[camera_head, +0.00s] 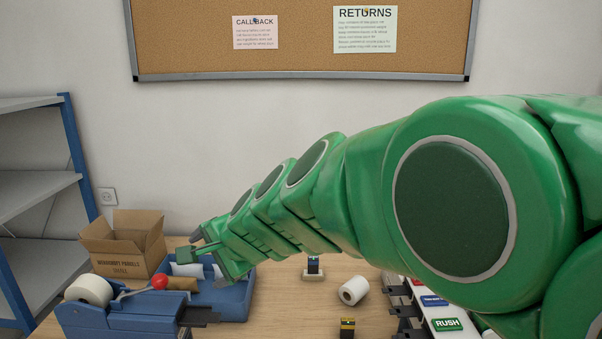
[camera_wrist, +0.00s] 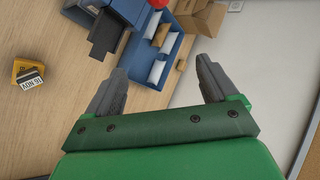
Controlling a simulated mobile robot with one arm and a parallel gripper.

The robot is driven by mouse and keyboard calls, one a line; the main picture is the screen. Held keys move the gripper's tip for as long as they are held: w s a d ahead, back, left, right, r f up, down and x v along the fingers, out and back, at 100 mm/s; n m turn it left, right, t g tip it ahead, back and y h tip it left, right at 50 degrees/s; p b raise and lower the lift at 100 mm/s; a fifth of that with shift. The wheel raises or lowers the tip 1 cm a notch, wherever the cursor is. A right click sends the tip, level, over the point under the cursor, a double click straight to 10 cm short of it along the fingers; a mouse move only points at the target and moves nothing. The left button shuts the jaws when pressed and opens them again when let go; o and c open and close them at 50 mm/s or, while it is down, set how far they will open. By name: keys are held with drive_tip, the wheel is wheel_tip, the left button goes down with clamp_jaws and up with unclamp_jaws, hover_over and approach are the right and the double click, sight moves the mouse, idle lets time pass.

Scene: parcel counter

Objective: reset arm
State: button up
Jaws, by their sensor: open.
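My green arm reaches from the right edge across the head view, down to the left. My gripper (camera_head: 209,262) is over the blue tray (camera_head: 238,300) in that view. In the wrist view my gripper (camera_wrist: 160,80) has its two grey fingers spread wide with nothing between them. In the head view the arm hides part of the tray and of the counter.
A blue tape dispenser (camera_head: 130,318) stands front left, beside an open cardboard box (camera_head: 125,243). A white roll (camera_head: 354,290), a small stamp (camera_head: 313,265) and a yellow-black block (camera_head: 347,328) stand on the wooden counter. A RUSH label (camera_head: 447,324) sits at right. Blue-framed shelves (camera_head: 75,150) stand left.

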drive_tip(key=s+d+f+n+g+h, duration=0.2)
drive_tip(key=s+d+f, duration=0.2)
drive_tip(key=s+d, duration=0.4)
drive_tip(key=s+d+f+n+g+h, duration=0.3)
drive_tip(key=s+d, duration=0.6)
drive_tip(key=d, duration=0.3)
drive_tip(key=s+d+f+n+g+h, duration=0.2)
drive_tip(key=s+d+f, duration=0.3)
drive_tip(key=s+d, duration=0.3)
drive_tip(key=shift+s+d+f+n+g+h, duration=0.2)
drive_tip(key=shift+d+f+n+g+h, duration=0.1)
drive_tip(key=shift+d, duration=0.95)
